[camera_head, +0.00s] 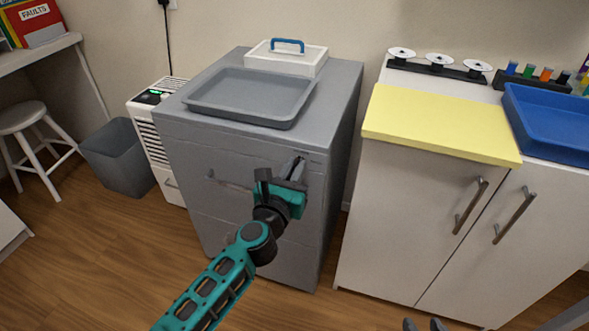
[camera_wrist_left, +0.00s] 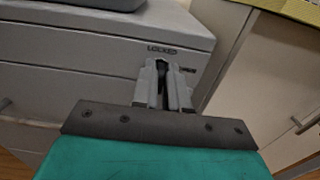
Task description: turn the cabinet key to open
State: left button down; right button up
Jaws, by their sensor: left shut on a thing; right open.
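The grey cabinet (camera_head: 235,170) stands in the middle of the head view. My left gripper (camera_head: 297,166) reaches the upper right of its front. In the left wrist view, the gripper's fingers (camera_wrist_left: 162,70) are shut at the lock, just below a "LOCKED" label (camera_wrist_left: 162,49). A small dark part, the key (camera_wrist_left: 162,67), shows between the fingertips; most of it is hidden, and its turn angle cannot be told. My right gripper (camera_head: 424,325) shows only as two separated fingertips at the bottom edge, open and away from the cabinet.
A grey tray (camera_head: 215,111) and a white box with a blue handle (camera_head: 287,61) are on the cabinet top. A white cupboard (camera_head: 400,220) with a yellow board (camera_head: 440,122) stands to the right. A bin (camera_head: 120,160) and stool (camera_head: 22,118) are at left.

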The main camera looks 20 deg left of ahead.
pick_arm(q)
jog(key=shift+d+f+m+p, duration=0.1)
jog(key=shift+m+p, duration=1.55)
jog(key=shift+m, duration=2.85)
jog(key=shift+d+f+m+p, duration=0.1)
jog(key=shift+m+p, duration=1.55)
jog(key=shift+m, duration=2.85)
jog(key=c, duration=1.2)
grip_release()
jog(key=shift+c, duration=0.2)
jog(key=s+p, duration=0.1)
jog(key=s, duration=1.2)
jog(key=shift+a+p, duration=0.25)
jog(key=shift+p, duration=0.1)
